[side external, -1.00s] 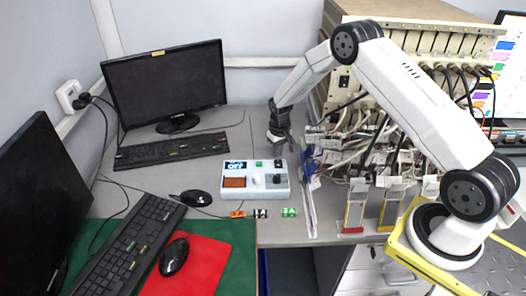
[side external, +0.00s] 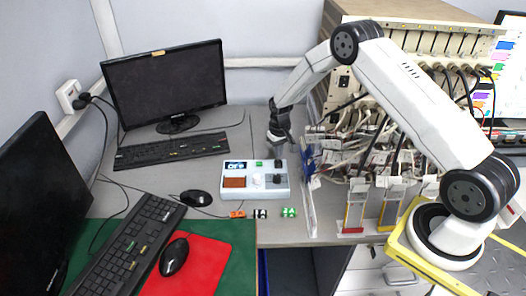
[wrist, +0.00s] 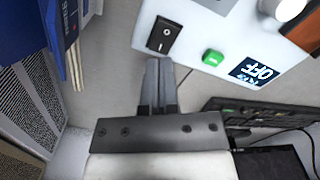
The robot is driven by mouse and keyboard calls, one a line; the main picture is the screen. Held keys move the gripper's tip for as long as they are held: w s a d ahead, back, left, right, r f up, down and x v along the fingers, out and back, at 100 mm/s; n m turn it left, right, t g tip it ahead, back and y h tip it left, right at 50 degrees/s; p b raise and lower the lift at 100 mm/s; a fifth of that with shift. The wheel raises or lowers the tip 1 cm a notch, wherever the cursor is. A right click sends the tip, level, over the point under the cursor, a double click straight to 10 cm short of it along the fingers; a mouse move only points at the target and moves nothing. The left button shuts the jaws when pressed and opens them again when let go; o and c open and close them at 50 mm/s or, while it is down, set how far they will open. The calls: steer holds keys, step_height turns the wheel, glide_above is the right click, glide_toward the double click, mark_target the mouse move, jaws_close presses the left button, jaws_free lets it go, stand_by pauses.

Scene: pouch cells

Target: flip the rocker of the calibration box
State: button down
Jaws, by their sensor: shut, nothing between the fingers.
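The calibration box (side external: 254,194) is a pale case on the desk. Its lit display (wrist: 256,70) reads OFF in the wrist view. The black rocker (wrist: 163,34) sits near the box's corner; which side is pressed down is hard to tell. A green button (wrist: 212,57) lies between rocker and display. My gripper (wrist: 160,62) is shut and empty, its fingertips just short of the rocker in the wrist view. In the side view my gripper (side external: 284,146) hangs over the back right of the box. Contact with the rocker cannot be made out.
A rack with tangled cables (side external: 350,150) stands right of the box, with a blue item (wrist: 25,25) close to my gripper. A monitor (side external: 165,85) and keyboard (side external: 172,150) are behind left.

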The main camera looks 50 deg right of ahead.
mark_target(278, 162)
steer(key=shift+f, duration=1.25)
stand_by(1.2)
steer(key=shift+r, duration=3.45)
steer(key=shift+r, duration=0.1)
steer(key=s+a+r+n+t, duration=0.1)
steer(key=s+a+r+n, duration=0.1)
steer(key=s+a+r, duration=0.9)
steer(key=s, duration=0.5)
steer(key=s+a+r+n+t, duration=0.1)
steer(key=s+a+r, duration=0.1)
steer(key=s, duration=0.4)
steer(key=shift+s+r+t, duration=0.3)
steer(key=shift+s, duration=0.05)
